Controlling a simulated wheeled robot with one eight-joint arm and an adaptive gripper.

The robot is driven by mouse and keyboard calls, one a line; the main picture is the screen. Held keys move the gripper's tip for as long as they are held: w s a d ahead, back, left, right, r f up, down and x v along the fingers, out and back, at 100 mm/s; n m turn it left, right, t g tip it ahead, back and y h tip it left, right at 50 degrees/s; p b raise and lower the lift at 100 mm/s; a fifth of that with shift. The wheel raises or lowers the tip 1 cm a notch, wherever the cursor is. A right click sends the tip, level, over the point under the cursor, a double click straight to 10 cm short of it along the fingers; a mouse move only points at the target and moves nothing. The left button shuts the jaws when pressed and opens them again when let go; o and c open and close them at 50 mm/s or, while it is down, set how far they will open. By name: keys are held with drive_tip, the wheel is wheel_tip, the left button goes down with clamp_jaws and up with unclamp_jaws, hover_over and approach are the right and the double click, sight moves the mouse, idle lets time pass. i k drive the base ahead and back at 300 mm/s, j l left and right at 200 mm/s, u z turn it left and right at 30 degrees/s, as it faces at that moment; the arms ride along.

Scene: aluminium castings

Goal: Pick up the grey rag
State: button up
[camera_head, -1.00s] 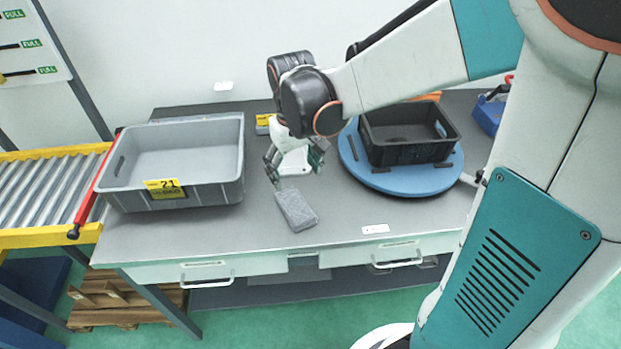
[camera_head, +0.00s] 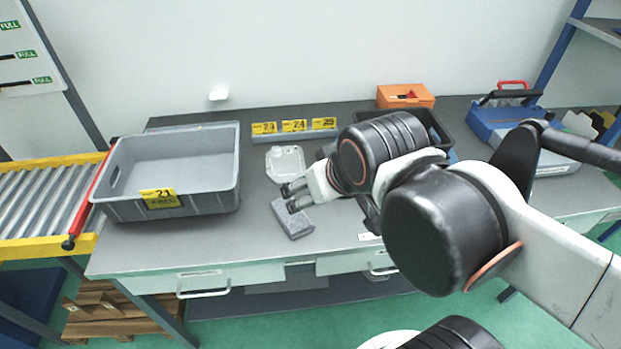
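The grey rag (camera_head: 293,221) is a folded, flat rectangular block lying on the grey workbench (camera_head: 255,236), near its front edge. My gripper (camera_head: 291,197) reaches in from the right and is just at the rag's upper edge in the picture. Its two dark fingers point left and stand apart, with a gap between them. The lower finger overlaps the rag in the picture; I cannot tell whether it touches. Nothing shows between the fingers.
A grey crate (camera_head: 215,196) labelled 21 stands at the left. A pale casting (camera_head: 286,163) lies behind the rag. A black crate (camera_head: 436,128) is partly hidden behind my arm. An orange box (camera_head: 405,96) and blue toolbox (camera_head: 502,113) stand at the back right.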

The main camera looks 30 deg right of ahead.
sight(296, 226)
drive_tip(key=l+u, duration=0.55)
drive_tip(key=u, duration=0.25)
drive_tip(key=k+l+u, duration=0.1)
drive_tip(key=l+u, duration=0.25)
drive_tip(key=j, duration=0.1)
